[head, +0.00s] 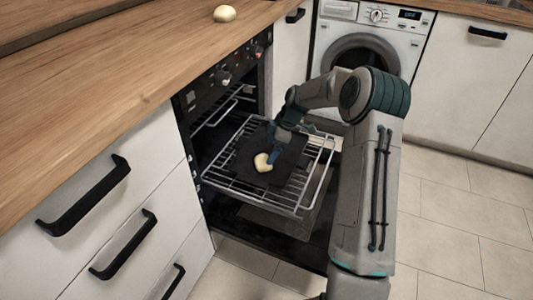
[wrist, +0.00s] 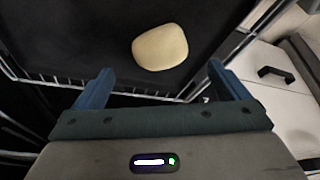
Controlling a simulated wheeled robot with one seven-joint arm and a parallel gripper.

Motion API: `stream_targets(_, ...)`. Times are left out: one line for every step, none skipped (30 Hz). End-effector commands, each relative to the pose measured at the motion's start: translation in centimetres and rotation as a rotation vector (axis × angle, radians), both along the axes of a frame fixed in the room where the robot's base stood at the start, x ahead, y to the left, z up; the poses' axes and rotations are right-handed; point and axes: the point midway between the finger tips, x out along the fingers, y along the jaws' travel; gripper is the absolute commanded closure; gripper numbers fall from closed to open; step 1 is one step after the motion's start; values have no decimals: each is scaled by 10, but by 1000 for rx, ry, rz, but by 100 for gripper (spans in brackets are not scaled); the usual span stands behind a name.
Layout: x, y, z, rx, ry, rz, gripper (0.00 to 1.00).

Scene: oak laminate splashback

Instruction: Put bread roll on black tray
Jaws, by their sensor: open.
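A pale bread roll (head: 262,162) lies on the black tray (head: 246,170), which rests on the pulled-out oven rack. In the wrist view the roll (wrist: 160,47) sits on the dark tray surface (wrist: 85,35), beyond my fingertips. My gripper (wrist: 155,80) is open, with its two blue fingers apart and nothing between them. In the head view my gripper (head: 275,150) is low over the tray, close beside the roll. The roll is apart from both fingers in the wrist view.
The wire oven rack (head: 300,205) extends from the open oven. Another pale roll-like item (head: 224,13) lies on the wooden counter (head: 120,75). A washing machine (head: 370,35) stands behind. Drawers with black handles (head: 90,195) are at left. Tiled floor is free at right.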

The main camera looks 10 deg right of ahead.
Motion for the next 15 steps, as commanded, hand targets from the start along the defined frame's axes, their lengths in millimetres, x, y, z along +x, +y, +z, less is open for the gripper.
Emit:
stream_targets(-1,-5,14,-1,-2,-2,5)
stream_targets(-1,-8,20,-1,-2,-2,5)
stream_targets(-2,-10,27,-1,-2,-1,5)
stream_targets(-3,-12,32,-1,-1,-2,5)
stream_targets(-3,-14,36,0,-1,-2,5)
stream_targets(-4,-16,40,0,-1,-2,5)
stream_targets(-4,-18,44,0,-1,0,5)
stream_targets(-4,-19,46,0,0,0,5)
stream_targets(-5,-20,50,0,0,0,5)
stream_targets(-5,-20,51,0,0,0,5)
stream_targets(-5,-21,53,-1,0,0,5)
stream_targets(-7,-20,56,-4,4,-3,5)
stream_targets(-9,-19,58,-8,8,-8,5)
stream_targets(-11,-18,60,-15,14,-16,5)
stream_targets(-17,-14,65,-27,24,-31,5)
